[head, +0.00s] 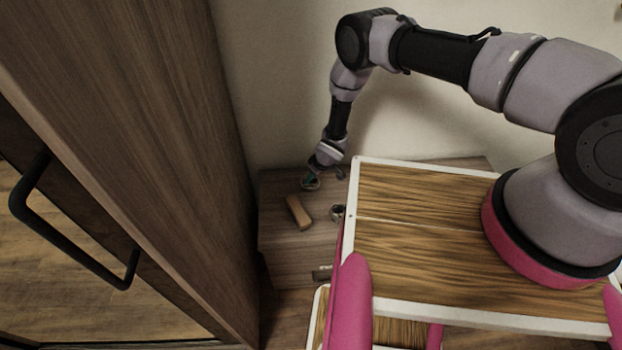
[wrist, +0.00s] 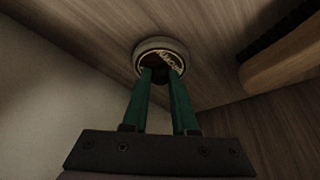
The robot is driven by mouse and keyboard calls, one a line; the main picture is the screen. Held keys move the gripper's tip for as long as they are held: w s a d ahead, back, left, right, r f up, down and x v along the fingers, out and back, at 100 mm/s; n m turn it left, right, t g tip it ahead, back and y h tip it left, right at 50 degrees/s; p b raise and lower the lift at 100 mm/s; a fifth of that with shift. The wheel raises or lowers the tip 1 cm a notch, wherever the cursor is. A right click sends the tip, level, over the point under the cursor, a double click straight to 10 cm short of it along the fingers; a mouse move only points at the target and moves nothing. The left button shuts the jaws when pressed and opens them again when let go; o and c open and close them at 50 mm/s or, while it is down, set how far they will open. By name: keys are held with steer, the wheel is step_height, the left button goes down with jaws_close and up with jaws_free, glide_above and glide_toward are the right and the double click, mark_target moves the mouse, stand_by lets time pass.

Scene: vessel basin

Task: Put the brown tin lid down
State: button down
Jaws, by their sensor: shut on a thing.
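The brown tin lid (wrist: 160,44) is a small round piece with a pale rim and a darker brown inside, at the fingertips in the wrist view. My gripper (wrist: 162,72) has its two green fingers shut on it. In the head view my gripper (head: 313,174) is over the back part of the low wooden cabinet (head: 285,248), and the lid (head: 310,185) shows as a small round shape under it. Whether the lid touches the cabinet top is too small to tell. The fingertips partly hide the lid.
A brown block-like item (head: 298,212), perhaps a brush, lies on the cabinet top, left of centre; it is also at the upper right of the wrist view (wrist: 285,62). A small round item (head: 337,212) sits at the right. A tall wooden cabinet (head: 150,130) stands left.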

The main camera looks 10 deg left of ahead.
steer(key=shift+f, duration=0.35)
steer(key=shift+f, duration=0.1)
steer(key=c, duration=0.7)
jaws_free()
steer(key=v, duration=1.2)
